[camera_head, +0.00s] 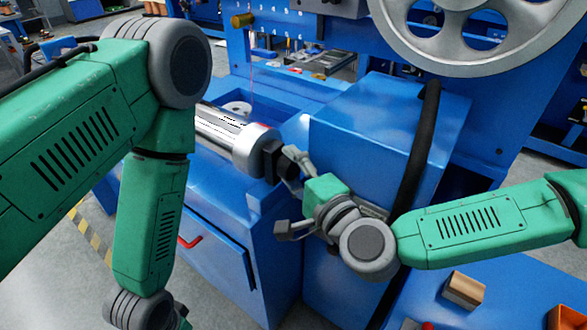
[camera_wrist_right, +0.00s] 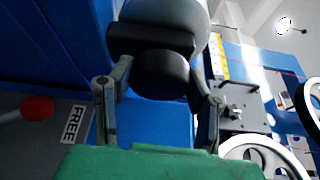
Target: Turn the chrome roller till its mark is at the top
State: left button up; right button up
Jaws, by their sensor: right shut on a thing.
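The chrome roller (camera_head: 226,137) lies across the blue machine, left of centre in the head view, and is partly hidden behind my left arm. Dark dashes show along its upper side; I cannot tell whether they are its mark or reflections. A dark end piece (camera_head: 272,160) sits at its right end. My right gripper (camera_head: 285,165) reaches it from the right and is shut on it. In the right wrist view the round dark end piece (camera_wrist_right: 160,78) sits between the two fingers, with the roller's grey end (camera_wrist_right: 165,12) behind.
A blue housing (camera_head: 365,130) with a black hose (camera_head: 425,135) stands right of the roller. A large spoked wheel (camera_head: 475,65) is above. A red handle (camera_head: 190,242) is on the front. A FREE label (camera_wrist_right: 73,124) and red knob (camera_wrist_right: 37,107) show in the wrist view.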

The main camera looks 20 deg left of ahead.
jog(key=shift+f, duration=0.1)
dwell(0.3)
jog(key=o, duration=1.2)
jog(key=shift+c, duration=0.2)
jog(key=shift+a, duration=0.2)
jog(key=v, duration=1.2)
jog(key=shift+a+f, duration=0.1)
jog(key=shift+f, duration=0.05)
